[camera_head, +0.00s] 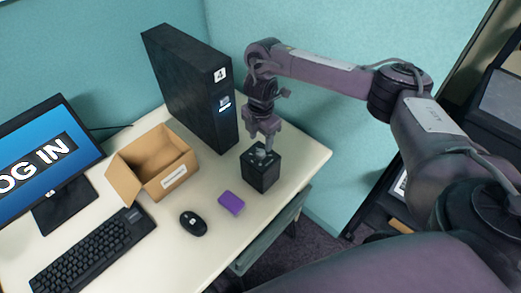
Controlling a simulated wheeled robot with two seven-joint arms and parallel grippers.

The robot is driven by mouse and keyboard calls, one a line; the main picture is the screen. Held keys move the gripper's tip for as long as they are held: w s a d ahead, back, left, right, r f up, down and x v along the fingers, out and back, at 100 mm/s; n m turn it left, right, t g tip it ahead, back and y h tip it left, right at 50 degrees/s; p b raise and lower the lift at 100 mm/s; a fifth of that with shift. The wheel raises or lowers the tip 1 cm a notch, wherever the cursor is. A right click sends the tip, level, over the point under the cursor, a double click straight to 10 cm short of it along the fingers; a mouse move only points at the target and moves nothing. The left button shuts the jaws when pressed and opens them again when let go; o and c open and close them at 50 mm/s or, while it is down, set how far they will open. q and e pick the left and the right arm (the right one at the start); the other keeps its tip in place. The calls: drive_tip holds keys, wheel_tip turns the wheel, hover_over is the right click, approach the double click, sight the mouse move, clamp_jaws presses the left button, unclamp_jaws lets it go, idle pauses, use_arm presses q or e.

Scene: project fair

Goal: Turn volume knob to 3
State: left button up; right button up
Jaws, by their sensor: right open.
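A small black box (260,170) stands on the desk's right part, in front of the computer tower. A small grey knob-like part shows on its top face, partly hidden by my right gripper. My right gripper (264,146) points down at the top of this box, with its fingertips at the knob. It is open; I cannot tell whether the fingers touch the knob. The knob's setting and any number marks are too small to read. My left gripper is not in view.
A black computer tower (190,90) marked 4 stands behind the box. An open cardboard box (172,184), a purple block (231,202), a black mouse (193,223), a keyboard (85,255) and a monitor (45,155) share the white desk (150,262). The desk's right edge is close to the black box.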

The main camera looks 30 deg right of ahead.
sight(260, 152)
wheel_tip(260, 152, down, 6)
drive_tip(key=shift+r+b, duration=0.1)
drive_tip(key=shift+b, duration=0.5)
drive_tip(key=c, duration=1)
drive_tip(key=shift+o, duration=0.2)
drive_tip(key=shift+r+m+p, duration=0.2)
drive_tip(key=shift+m+p, duration=1.2)
drive_tip(key=m+p, duration=0.3)
drive_tip(key=shift+a+m, duration=0.1)
drive_tip(key=shift+m, duration=0.2)
drive_tip(key=m+p, duration=0.4)
drive_tip(key=shift+f+m+p, duration=0.15)
drive_tip(key=shift+m+p, duration=0.85)
drive_tip(key=shift+m, duration=0.6)
